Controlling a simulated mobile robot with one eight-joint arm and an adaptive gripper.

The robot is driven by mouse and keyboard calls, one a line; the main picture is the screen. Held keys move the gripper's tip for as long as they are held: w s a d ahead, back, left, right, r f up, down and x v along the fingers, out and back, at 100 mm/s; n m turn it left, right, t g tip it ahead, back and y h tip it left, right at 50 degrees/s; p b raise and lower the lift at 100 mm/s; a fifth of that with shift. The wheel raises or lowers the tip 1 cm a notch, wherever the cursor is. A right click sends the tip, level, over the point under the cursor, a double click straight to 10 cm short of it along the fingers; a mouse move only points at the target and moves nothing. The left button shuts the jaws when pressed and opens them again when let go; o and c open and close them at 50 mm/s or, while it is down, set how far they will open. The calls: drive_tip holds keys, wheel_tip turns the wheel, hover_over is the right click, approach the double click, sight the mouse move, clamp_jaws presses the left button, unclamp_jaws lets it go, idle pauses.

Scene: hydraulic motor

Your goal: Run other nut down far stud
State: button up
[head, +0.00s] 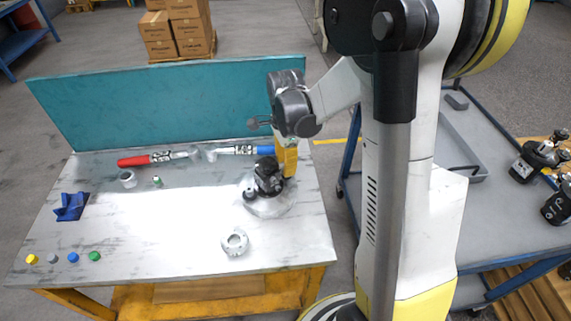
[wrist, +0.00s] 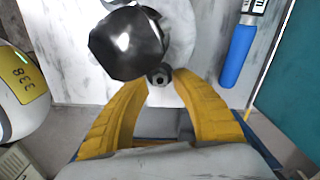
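The dark hydraulic motor (head: 268,176) stands on a round pale plate (head: 270,207) on the workbench. In the wrist view, a shiny black rounded part of the motor (wrist: 128,43) fills the upper middle. Just below it is a small dark nut or stud end (wrist: 159,75) with a hole or tip at its centre. My gripper (wrist: 161,86), with yellow fingers, points at this piece, one fingertip on each side. Whether the fingertips touch it is unclear. In the head view, my gripper (head: 286,168) is down at the motor's back right, and the far stud cannot be told apart.
A red-handled tool (head: 134,160) and a blue-handled tool (head: 262,150) lie at the back, before a teal panel (head: 160,105). A pale ring part (head: 235,242) lies near the front. A blue block (head: 71,206) and several coloured caps are left.

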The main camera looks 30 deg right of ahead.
drive_tip(key=n, duration=0.3)
drive_tip(key=shift+n, duration=0.4)
drive_tip(key=n, duration=0.4)
drive_tip(key=shift+n, duration=0.3)
clamp_jaws()
unclamp_jaws()
drive_tip(key=shift+r, duration=0.1)
